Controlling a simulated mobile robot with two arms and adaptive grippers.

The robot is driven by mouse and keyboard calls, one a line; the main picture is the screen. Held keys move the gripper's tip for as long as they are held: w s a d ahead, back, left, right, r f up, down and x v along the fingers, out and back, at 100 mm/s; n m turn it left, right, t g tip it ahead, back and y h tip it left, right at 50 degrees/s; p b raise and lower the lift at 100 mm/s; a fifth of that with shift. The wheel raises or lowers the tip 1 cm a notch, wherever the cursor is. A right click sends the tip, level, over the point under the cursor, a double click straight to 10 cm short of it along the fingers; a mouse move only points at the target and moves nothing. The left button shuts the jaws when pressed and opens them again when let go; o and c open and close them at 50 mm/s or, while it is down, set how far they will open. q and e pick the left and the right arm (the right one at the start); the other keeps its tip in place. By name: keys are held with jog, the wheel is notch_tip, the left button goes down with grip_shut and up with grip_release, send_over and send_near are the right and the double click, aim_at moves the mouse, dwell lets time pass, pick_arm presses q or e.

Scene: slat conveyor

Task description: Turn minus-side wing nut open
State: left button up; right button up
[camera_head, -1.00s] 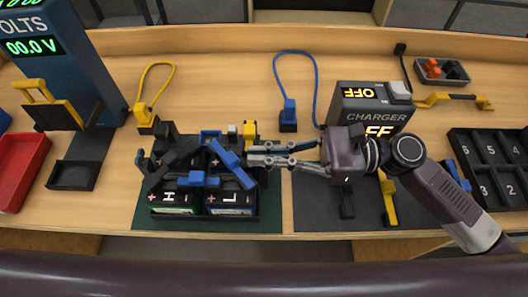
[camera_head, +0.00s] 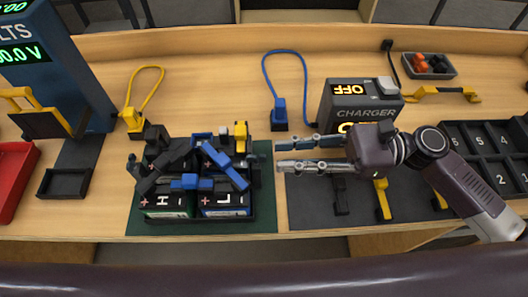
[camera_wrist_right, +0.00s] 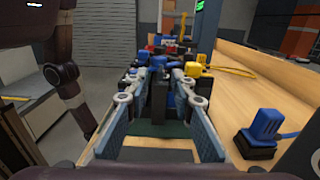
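Two batteries marked H (camera_head: 166,207) and L (camera_head: 225,205) stand side by side in a black tray on a green mat (camera_head: 265,205). Black clamps (camera_head: 153,170) and blue clamps (camera_head: 222,162) lie crowded over their tops. A small dark piece (camera_head: 254,170) stands at the right end of this cluster. I cannot make out for sure which small part is the minus-side wing nut. My right gripper (camera_head: 280,158) is open and empty, just right of the cluster, fingers pointing left at it. In the right wrist view the open fingers (camera_wrist_right: 157,85) face the cluster. My left gripper is not visible.
The charger (camera_head: 350,108), reading OFF, stands behind my right gripper. A blue plug (camera_head: 280,114) and a yellow plug (camera_head: 132,120) stand behind the cluster. The volt meter (camera_head: 70,75) and an empty black tray (camera_head: 64,182) are left. A numbered black organizer (camera_head: 490,150) is right.

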jog(key=d, duration=0.5)
dwell(0.5)
